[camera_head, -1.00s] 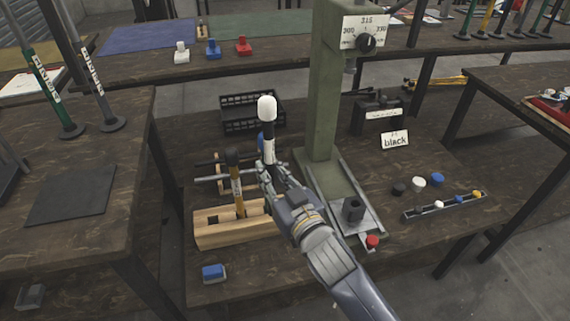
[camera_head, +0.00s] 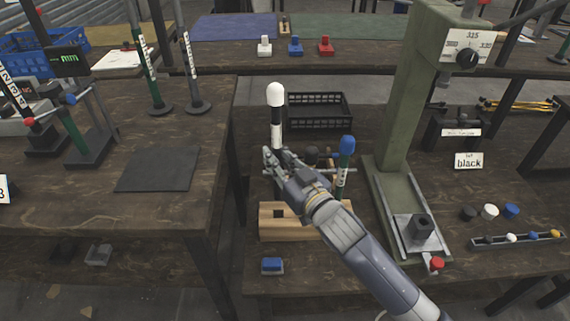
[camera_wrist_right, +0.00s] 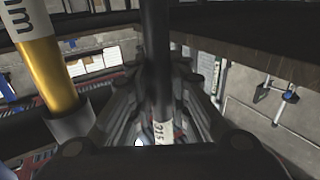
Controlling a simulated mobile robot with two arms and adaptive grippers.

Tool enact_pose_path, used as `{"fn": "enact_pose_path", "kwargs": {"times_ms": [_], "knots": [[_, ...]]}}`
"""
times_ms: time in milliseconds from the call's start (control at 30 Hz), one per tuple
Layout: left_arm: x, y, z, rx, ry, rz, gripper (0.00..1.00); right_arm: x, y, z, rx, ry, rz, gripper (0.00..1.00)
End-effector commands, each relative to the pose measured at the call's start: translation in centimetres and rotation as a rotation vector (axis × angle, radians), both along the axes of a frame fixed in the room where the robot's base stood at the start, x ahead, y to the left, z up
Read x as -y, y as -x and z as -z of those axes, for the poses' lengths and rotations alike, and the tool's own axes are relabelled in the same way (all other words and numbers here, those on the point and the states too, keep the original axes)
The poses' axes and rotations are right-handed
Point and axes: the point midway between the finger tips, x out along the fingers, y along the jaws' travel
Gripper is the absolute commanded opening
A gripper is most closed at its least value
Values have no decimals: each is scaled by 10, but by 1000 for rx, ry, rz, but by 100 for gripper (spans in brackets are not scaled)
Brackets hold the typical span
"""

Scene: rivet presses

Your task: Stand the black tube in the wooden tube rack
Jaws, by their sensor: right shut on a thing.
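My right gripper (camera_head: 274,160) is shut on the black tube (camera_head: 276,130), which has a white cap and white bands. The tube is upright; its lower end is hidden behind the gripper in the head view. The wooden tube rack (camera_head: 268,229) lies below, with an open square hole (camera_head: 279,213) showing under the gripper. In the right wrist view the black tube (camera_wrist_right: 155,50) runs between the fingers, with a "315" label. A tube with a yellow band (camera_wrist_right: 48,60) is close beside the gripper there. My left gripper is not in view.
A blue-capped green tube (camera_head: 344,165) stands right of the gripper. A black crate (camera_head: 318,110) sits behind. A blue block (camera_head: 272,265) lies before the rack.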

Motion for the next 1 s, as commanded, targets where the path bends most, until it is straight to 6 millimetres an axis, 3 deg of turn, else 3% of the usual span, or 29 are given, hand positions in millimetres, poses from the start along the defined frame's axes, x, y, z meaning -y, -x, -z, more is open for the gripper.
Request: {"fn": "enact_pose_path", "kwargs": {"times_ms": [500,733,1000], "knots": [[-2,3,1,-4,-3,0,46,-1,-1,-1,1,-1,-2,0],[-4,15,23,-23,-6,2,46,0,-1,0,0,0,-1,0],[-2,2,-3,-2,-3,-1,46,0,-1,16,1,-1,-1,0]]}}
